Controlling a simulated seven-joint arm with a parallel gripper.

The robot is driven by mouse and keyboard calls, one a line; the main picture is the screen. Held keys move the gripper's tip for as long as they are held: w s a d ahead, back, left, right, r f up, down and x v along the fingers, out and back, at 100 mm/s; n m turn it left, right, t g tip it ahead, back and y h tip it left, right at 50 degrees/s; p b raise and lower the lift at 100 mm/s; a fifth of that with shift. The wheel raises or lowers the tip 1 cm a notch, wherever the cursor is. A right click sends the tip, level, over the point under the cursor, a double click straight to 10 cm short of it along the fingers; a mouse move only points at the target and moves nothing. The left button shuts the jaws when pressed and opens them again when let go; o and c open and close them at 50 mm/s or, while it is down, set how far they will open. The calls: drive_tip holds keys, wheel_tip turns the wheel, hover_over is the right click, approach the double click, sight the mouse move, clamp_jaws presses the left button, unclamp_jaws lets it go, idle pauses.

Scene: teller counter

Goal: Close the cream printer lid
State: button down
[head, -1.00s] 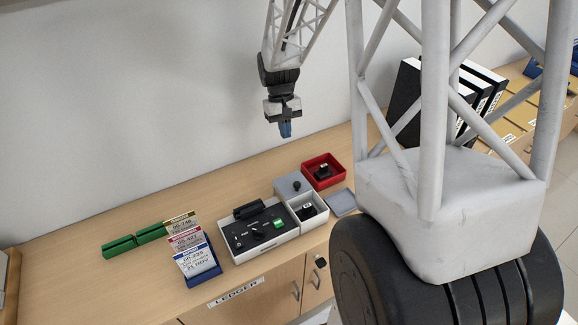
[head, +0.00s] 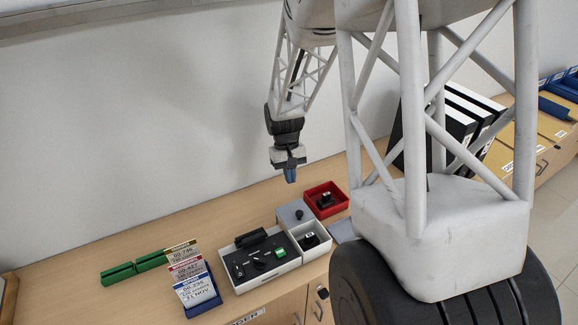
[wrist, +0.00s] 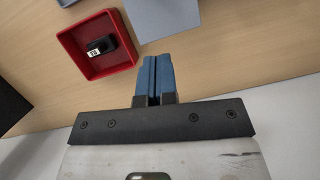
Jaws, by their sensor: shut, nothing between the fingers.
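My gripper (head: 290,175) has blue fingers, shut and empty, pointing down above the counter behind the red box. The wrist view shows the two fingers (wrist: 154,65) pressed together with nothing between them. I cannot make out a cream printer or its lid for certain in either view. A cream-white tray (head: 268,284) with a black top, black knobs and a green piece sits on the counter, left of and below the gripper in the head view.
A red open box (head: 343,208) holds a black stamp; it also shows in the wrist view (wrist: 66,42). A white open box (head: 326,246) and a grey panel (head: 290,212) adjoin the tray. A card rack (head: 204,308), green blocks (head: 118,274) and black-and-white binders (head: 467,122) stand nearby.

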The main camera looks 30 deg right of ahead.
sight(294, 208)
drive_tip(key=x, duration=0.4)
drive_tip(key=shift+f, duration=0.1)
drive_tip(key=s, duration=0.2)
drive_tip(key=shift+s+a+f, duration=0.2)
drive_tip(key=shift+s+f, duration=0.15)
drive_tip(key=shift+f, duration=0.05)
drive_tip(key=shift+s+a+f, duration=0.1)
drive_tip(key=shift+s+f, duration=0.05)
drive_tip(key=shift+s, duration=0.55)
drive_tip(key=shift+s, duration=4.85)
